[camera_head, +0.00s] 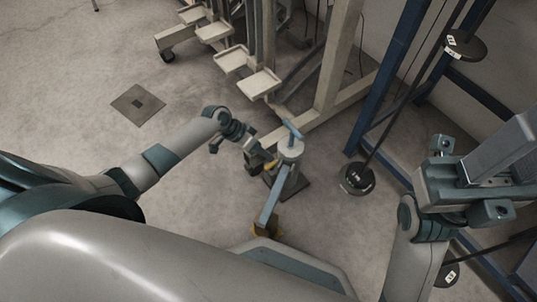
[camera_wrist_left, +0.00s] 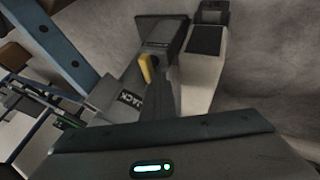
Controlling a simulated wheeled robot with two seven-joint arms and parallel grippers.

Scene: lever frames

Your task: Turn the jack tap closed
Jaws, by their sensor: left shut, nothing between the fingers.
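The grey jack (camera_head: 287,168) stands on the floor in the middle of the head view, with a blue bar across its top and a long blue lever (camera_head: 270,205) toward me. Its yellow tap (camera_head: 271,164) is low on its left side. In the left wrist view the yellow tap (camera_wrist_left: 147,68) stands beside the body marked JACK (camera_wrist_left: 128,97). My left gripper (camera_head: 259,158) is shut and empty, close by the tap; I cannot tell whether they touch. In the wrist view its dark fingers (camera_wrist_left: 159,97) lie just below the tap.
A cream frame (camera_head: 335,65) with step-like plates (camera_head: 250,82) stands behind the jack. A blue rack (camera_head: 392,75) and black weights (camera_head: 357,179) are to the right. A dark floor plate (camera_head: 138,105) lies left; the floor around it is clear.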

